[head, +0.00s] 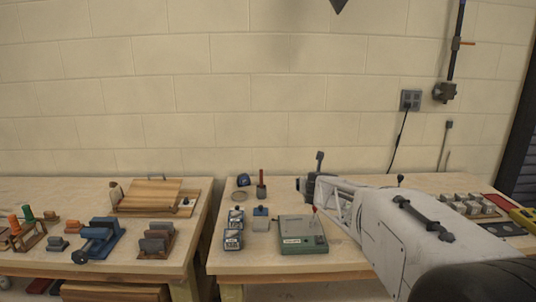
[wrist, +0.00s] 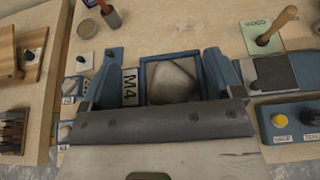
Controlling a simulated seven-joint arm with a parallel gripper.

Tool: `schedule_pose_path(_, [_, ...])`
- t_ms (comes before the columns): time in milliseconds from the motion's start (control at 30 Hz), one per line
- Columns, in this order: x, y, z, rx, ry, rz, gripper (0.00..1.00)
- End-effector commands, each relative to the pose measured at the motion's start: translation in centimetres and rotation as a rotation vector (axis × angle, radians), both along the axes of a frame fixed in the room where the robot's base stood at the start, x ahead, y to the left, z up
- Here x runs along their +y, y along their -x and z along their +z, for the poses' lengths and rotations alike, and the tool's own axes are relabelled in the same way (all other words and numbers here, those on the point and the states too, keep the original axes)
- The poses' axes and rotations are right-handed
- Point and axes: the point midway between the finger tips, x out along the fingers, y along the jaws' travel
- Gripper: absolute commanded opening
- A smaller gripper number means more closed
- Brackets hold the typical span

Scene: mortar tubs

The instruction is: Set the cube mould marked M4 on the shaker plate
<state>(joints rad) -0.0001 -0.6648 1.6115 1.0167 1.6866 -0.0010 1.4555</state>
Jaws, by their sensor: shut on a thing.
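The cube mould marked M4 (wrist: 130,88) is a blue square frame with a white label and a greyish hollow. In the wrist view it sits between the two fingers of my gripper (wrist: 162,72), which is shut on it. A grey plate (wrist: 272,72) on a blue base lies to the right of the mould, apart from it. It looks like the shaker plate, but I cannot be sure. A blue panel (wrist: 292,120) with a yellow button and a black knob is in front of it. In the head view my arm hides most of the gripper area.
A green box (head: 303,236) with a red-tipped lever stands near the front edge. A green pad with a wooden-handled tool (wrist: 270,30) lies at the wrist view's upper right. A gap separates the left bench (head: 80,200).

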Motion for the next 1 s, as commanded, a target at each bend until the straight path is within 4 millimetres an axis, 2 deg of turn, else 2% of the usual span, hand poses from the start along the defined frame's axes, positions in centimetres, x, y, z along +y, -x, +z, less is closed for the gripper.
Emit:
schedule_pose_path(367, [-0.3, -0.1, -0.3, -0.001, 0.0, 0.015, 0.5])
schedule_pose_path(1000, [-3.7, -1.2, -4.3, 0.0, 0.0, 0.176, 0.5])
